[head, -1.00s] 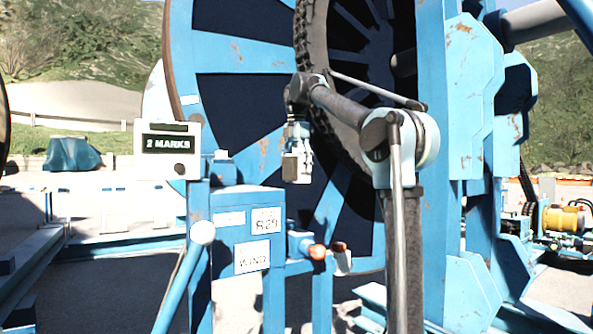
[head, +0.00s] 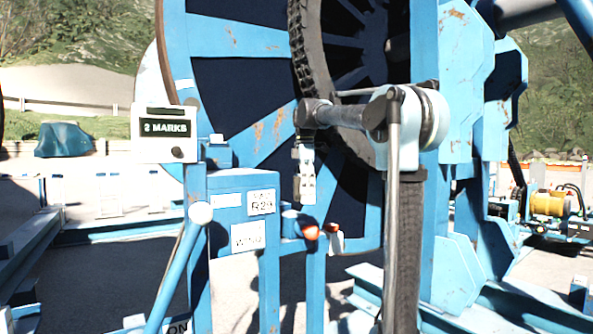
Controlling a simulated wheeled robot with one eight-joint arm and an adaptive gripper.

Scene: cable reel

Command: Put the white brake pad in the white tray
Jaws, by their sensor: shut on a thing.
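My gripper (head: 304,196) hangs fingers-down from my arm, in front of the big blue reel (head: 240,85) and just right of the blue control box (head: 240,215). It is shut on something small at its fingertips. The held thing is too small to tell from the pale fingers, so I cannot confirm that it is the white brake pad. I cannot make out a white tray in this view.
Orange-ended levers (head: 311,232) stand close below my gripper, beside the control box. Blue frame uprights (head: 455,130) rise at right. A yellow motor (head: 547,203) sits far right.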

